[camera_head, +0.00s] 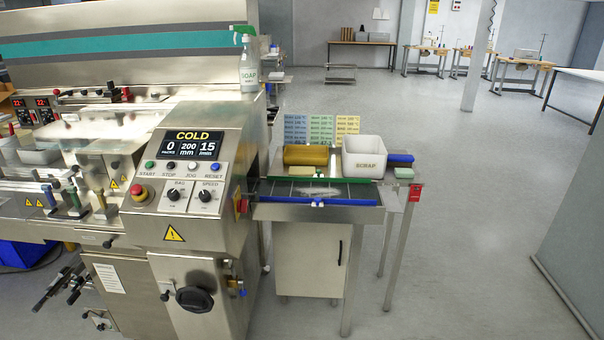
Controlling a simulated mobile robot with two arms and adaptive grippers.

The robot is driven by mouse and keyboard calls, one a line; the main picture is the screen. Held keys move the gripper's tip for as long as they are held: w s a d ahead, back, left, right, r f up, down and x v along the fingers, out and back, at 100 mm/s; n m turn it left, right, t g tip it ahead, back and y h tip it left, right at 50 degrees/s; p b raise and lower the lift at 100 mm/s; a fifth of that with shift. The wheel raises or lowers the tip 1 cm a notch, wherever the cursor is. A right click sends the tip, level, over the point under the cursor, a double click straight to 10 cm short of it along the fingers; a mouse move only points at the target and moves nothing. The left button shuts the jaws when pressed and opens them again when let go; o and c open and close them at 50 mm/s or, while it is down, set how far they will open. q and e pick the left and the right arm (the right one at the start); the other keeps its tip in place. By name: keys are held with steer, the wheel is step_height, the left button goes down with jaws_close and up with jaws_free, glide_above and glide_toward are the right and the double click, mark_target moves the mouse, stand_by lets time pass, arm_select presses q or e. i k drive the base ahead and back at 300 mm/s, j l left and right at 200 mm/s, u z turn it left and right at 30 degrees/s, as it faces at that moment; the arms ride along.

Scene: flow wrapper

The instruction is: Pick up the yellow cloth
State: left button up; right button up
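A small pale-yellow flat item (308,171) lies on the side table of the wrapping machine, just in front of a mustard-gold rounded piece (306,155). At this size I cannot tell for sure which of the two is the yellow cloth. Both sit left of the white SCRAP bin (363,157). A pale green block (404,173) lies right of the bin.
The steel flow wrapper (205,225) with its COLD display fills the left side. A SOAP spray bottle (248,65) stands on it. The side table has a blue front rail (318,202) and three coloured cards (321,128) behind it. The floor (480,230) to the right is clear.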

mark_target(300, 171)
steer(key=i+l+u, duration=0.3)
steer(key=i+l, duration=0.65)
steer(key=l, duration=0.15)
